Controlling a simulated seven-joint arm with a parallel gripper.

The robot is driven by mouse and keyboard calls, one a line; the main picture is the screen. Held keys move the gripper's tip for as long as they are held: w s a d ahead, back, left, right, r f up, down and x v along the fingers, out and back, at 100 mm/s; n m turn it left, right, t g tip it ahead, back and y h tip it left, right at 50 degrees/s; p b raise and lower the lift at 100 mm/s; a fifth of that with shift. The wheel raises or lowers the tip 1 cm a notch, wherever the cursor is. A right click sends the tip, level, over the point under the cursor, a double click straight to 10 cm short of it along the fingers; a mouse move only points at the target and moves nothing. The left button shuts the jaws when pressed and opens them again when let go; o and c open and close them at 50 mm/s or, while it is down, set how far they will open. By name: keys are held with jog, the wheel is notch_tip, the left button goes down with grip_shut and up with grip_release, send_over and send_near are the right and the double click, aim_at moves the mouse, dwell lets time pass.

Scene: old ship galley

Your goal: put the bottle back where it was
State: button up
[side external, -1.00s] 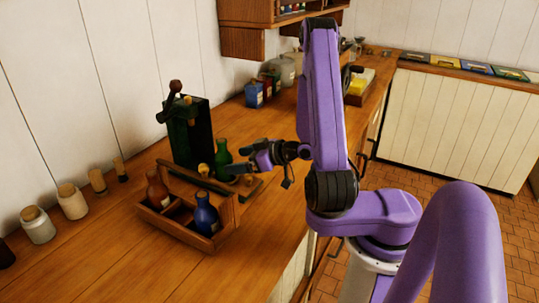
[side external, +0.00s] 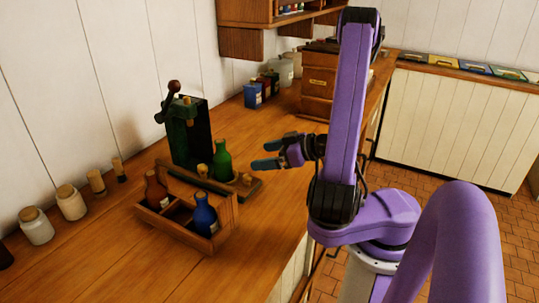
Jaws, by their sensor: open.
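A blue bottle (side external: 205,217) stands in the caddy's near right part. A brown bottle (side external: 156,191) stands in its left part. My gripper (side external: 265,156) is open and empty, to the right of the green bottle and apart from it. The green bottle's foot is partly hidden by the caddy.
A wooden board (side external: 249,187) with a small cork-topped piece lies right of the green bottle. Several jars (side external: 72,202) line the wall at left. A wooden box (side external: 318,95) stands farther back. The counter's front left is clear.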

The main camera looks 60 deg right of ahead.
jog(key=shift+s, duration=0.2)
jog(key=c, duration=0.5)
